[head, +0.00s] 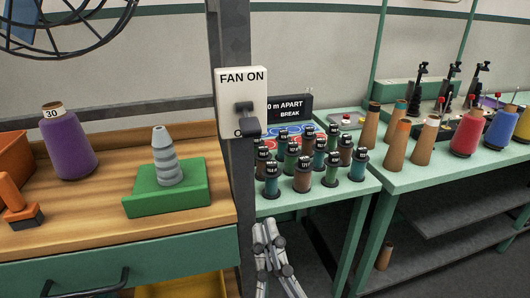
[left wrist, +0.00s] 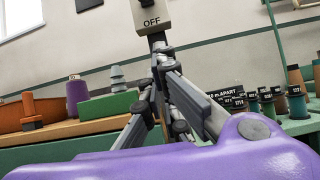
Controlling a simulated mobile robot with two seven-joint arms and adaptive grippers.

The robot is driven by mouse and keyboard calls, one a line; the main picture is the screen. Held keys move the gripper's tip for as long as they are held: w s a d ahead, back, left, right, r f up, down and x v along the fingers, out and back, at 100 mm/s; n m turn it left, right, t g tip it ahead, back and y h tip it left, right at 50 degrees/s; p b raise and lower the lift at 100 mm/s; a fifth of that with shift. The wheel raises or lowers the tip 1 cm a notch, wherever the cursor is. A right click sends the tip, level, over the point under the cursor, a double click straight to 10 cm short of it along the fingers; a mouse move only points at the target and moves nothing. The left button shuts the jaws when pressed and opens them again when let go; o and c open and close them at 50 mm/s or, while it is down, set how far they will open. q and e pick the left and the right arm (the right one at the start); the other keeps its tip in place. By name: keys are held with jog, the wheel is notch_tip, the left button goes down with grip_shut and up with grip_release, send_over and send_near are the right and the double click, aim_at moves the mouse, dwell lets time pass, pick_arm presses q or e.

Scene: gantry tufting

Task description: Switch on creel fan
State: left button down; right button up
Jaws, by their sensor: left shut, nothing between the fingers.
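The creel fan switch is a white box (head: 228,103) on a dark upright post, marked FAN ON at its top. Its dark lever (head: 248,120) sticks out and tilts down, covering most of the lower lettering. In the left wrist view the box (left wrist: 152,17) shows OFF at its lower edge, above my fingers. My left gripper (head: 268,232) is below the switch in the head view, shut and empty, apart from the box. Its fingers also show in the left wrist view (left wrist: 161,48). The fan's wire cage (head: 68,40) is at the top left. My right gripper is not in view.
The dark post (head: 232,45) stands between a wooden bench (head: 95,225) with a purple cone (head: 68,150) and green block (head: 165,197), and a green table (head: 330,190) with several small spools. More cones stand at the right. Space before the switch looks clear.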

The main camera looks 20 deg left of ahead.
aim_at(248, 120)
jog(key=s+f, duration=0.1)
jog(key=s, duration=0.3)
pick_arm(q)
jog(key=w+a+r+p, duration=0.4)
jog(key=r+p, duration=0.2)
jog(key=r, duration=0.3)
jog(key=shift+w+r+n, duration=0.3)
jog(key=shift+w+r, duration=0.05)
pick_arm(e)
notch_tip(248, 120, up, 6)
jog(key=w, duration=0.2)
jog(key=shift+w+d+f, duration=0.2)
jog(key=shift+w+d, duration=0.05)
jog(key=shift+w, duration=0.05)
pick_arm(q)
jog(key=shift+a, duration=0.1)
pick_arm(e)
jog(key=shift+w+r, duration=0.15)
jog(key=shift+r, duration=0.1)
